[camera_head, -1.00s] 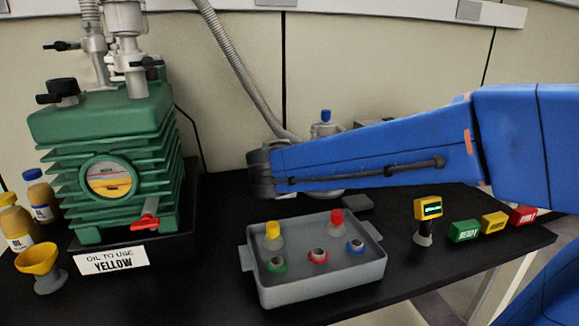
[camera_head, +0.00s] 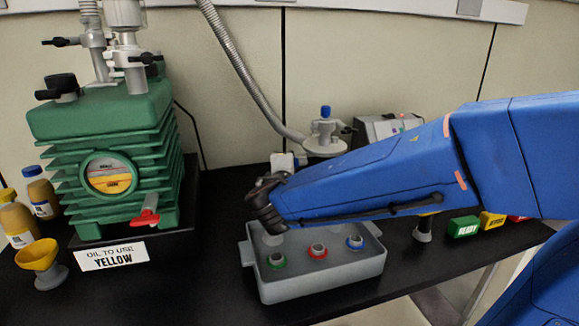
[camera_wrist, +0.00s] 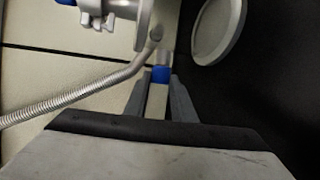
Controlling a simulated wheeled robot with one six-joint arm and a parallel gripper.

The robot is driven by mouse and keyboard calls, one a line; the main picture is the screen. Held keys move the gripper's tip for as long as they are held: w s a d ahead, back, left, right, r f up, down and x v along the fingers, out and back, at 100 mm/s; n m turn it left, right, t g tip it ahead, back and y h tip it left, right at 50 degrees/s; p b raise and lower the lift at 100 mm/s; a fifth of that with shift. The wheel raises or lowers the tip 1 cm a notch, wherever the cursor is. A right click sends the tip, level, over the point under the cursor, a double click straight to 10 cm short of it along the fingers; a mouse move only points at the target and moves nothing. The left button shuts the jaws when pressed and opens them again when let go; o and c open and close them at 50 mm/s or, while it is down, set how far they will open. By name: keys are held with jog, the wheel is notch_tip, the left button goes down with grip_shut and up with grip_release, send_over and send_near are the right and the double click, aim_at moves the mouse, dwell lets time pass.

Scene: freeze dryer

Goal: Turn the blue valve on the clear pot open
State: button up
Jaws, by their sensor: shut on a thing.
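In the wrist view, the two grey fingers of my gripper (camera_wrist: 160,92) are shut on a small part with a blue band, which I take as the blue valve (camera_wrist: 160,75). A short metal stem (camera_wrist: 166,59) runs from it toward the pot fittings. In the head view, the metal-looking pot assembly (camera_head: 326,146) with a blue knob (camera_head: 326,112) on top stands at the back of the bench. The valve's turn angle is hard to tell.
A ribbed hose (camera_head: 240,70) runs down to the pot's left side and also crosses the wrist view (camera_wrist: 75,97). A grey tray (camera_head: 320,282) stands in front under my arm. A green pump (camera_head: 105,165) stands left. Small coloured blocks (camera_head: 465,228) lie right.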

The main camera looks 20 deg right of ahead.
jog(key=o, duration=1.1)
jog(key=shift+c, duration=0.2)
